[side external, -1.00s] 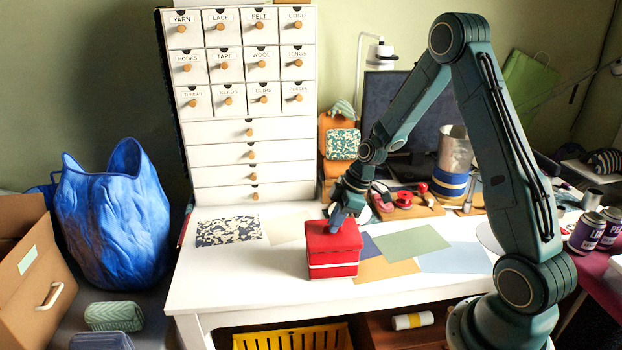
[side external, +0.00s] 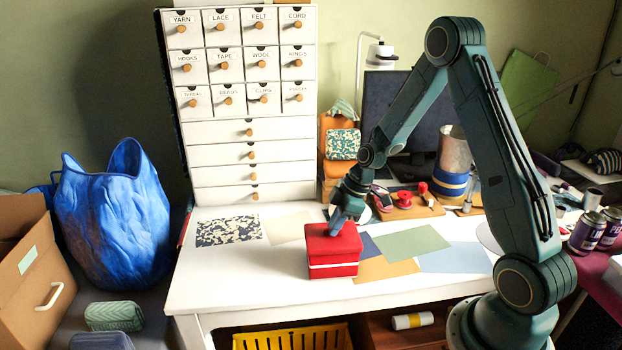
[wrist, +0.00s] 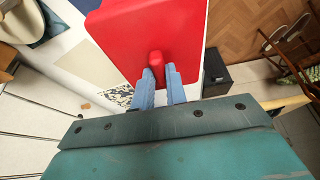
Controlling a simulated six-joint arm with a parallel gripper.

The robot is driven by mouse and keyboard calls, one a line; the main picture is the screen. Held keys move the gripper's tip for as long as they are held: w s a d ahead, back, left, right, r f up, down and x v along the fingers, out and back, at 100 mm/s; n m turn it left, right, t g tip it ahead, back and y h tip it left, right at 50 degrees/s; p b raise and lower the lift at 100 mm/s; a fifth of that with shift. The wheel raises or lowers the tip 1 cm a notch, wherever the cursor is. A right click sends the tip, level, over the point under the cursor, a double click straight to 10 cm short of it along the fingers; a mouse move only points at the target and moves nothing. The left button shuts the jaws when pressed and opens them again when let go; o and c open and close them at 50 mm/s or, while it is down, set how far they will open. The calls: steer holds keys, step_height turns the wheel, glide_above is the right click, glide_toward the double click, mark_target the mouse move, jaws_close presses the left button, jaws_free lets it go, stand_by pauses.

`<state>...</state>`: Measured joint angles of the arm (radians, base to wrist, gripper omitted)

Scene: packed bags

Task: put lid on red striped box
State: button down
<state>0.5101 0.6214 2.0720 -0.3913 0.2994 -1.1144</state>
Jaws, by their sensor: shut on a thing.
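The red box (side external: 333,271) with a white stripe stands on the white table in the side view. The red lid (side external: 346,242) is on top of it, lined up with its sides; I cannot tell whether it is fully seated. My gripper (side external: 335,226) points down at the lid from above. In the wrist view my gripper's two blue fingers (wrist: 160,72) are closed around the red knob (wrist: 156,58) in the middle of the lid (wrist: 135,30). The box under the lid is hidden in the wrist view.
Paper sheets (side external: 412,242) lie flat around the box. A white drawer cabinet (side external: 253,130) stands behind on the left. Red spools (side external: 404,199) and a metal can (side external: 453,150) are at the back right. The front left of the table (side external: 225,280) is clear.

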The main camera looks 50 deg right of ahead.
steer(key=shift+f, duration=0.55)
steer(key=c, duration=1.3)
jaws_free()
steer(key=shift+c, duration=0.2)
steer(key=v, duration=1.3)
steer(key=shift+r, duration=0.4)
